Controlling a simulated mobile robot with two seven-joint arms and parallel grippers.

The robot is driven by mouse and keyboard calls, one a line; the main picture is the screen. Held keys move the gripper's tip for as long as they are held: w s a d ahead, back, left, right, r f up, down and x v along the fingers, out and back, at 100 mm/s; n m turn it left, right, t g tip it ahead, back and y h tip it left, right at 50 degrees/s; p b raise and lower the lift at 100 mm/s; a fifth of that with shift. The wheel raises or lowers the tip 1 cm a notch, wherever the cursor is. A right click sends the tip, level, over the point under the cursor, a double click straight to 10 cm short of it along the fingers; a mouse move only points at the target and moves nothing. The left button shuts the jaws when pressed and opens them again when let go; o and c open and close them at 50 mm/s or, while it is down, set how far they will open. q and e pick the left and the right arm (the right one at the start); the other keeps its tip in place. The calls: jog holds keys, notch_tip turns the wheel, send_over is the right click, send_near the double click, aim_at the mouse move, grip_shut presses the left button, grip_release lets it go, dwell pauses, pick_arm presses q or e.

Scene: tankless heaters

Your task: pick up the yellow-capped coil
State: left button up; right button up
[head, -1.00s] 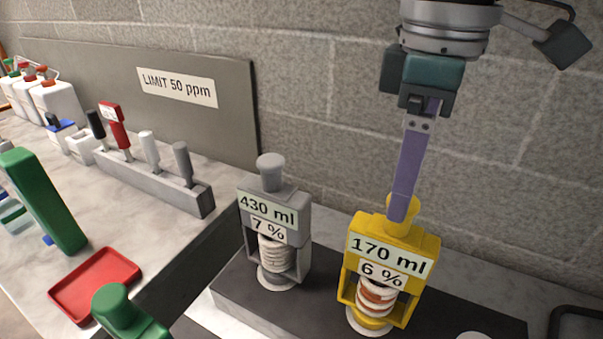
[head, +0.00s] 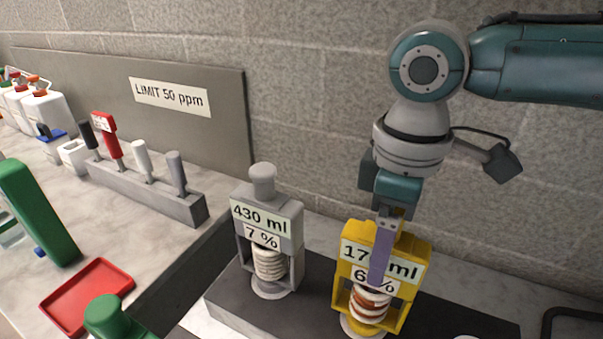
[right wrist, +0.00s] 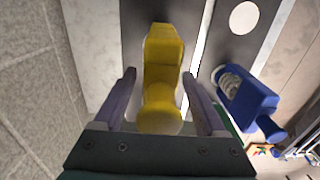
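The yellow-capped coil (head: 358,256) stands upright on a dark base at the front right, with labels reading 170 ml and 6 %. A pale and reddish coil shows in its lower opening. My right gripper (head: 381,280) points down at it, and a purple finger covers part of its labels. The right wrist view shows the yellow cap and body (right wrist: 161,65) between the two fingers (right wrist: 158,76), with a gap on each side, so the gripper is open. My left gripper is not in view.
A grey-capped coil (head: 266,222) marked 430 ml, 7 % stands to the left on the same base (head: 240,302). A blue-capped coil (right wrist: 245,95) shows in the right wrist view. A red tray (head: 88,296) and a green knob (head: 108,314) are at the front left. A wall stands behind.

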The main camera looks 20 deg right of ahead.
grip_shut()
dwell(0.3)
jog(key=shift+r, duration=0.1)
dwell(0.8)
